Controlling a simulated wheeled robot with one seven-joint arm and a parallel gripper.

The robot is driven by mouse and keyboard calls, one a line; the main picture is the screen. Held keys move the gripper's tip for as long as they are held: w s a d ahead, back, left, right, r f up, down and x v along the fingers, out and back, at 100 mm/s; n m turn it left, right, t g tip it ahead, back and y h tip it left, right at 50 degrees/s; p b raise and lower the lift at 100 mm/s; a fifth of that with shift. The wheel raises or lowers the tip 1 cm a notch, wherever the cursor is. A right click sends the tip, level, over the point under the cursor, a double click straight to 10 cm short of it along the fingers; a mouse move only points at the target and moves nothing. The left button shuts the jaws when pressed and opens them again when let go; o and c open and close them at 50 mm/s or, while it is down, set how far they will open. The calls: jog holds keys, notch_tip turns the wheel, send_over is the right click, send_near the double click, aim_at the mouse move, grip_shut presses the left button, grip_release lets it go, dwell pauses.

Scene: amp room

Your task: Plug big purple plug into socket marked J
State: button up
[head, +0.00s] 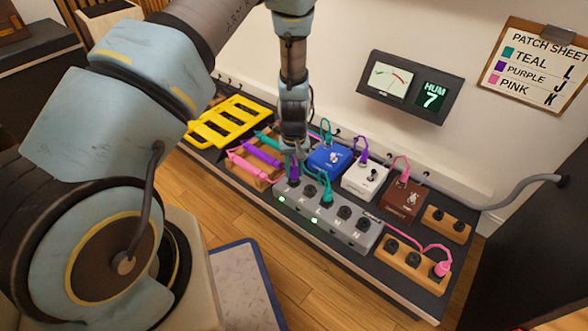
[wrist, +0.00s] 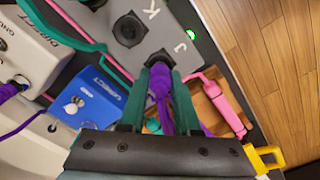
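My gripper (head: 293,153) is shut on a purple plug (wrist: 160,82), whose cable runs back toward the wooden tray. In the head view the purple plug (head: 293,172) stands at the left end of the grey socket box (head: 362,240). In the wrist view its front end meets the socket beside the letter J (wrist: 180,47). The contact is partly hidden by the plug and fingers, so I cannot tell how deep it sits. A green lamp (head: 281,199) by that socket is lit. The neighbouring socket K (wrist: 130,28) is empty.
A teal plug (head: 326,191) stands in socket L. A wooden tray (head: 236,178) with pink, purple and teal pieces lies left, near a yellow rack (head: 228,122). Blue (head: 330,160), white (head: 364,180) and brown (head: 403,199) pedals stand behind the box. The meter (head: 433,95) reads HUM 7.

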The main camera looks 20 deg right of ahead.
jog(key=o, duration=0.5)
notch_tip(320, 180, up, 11)
jog(key=p, duration=0.3)
jog(key=shift+f, duration=0.1)
dwell(0.5)
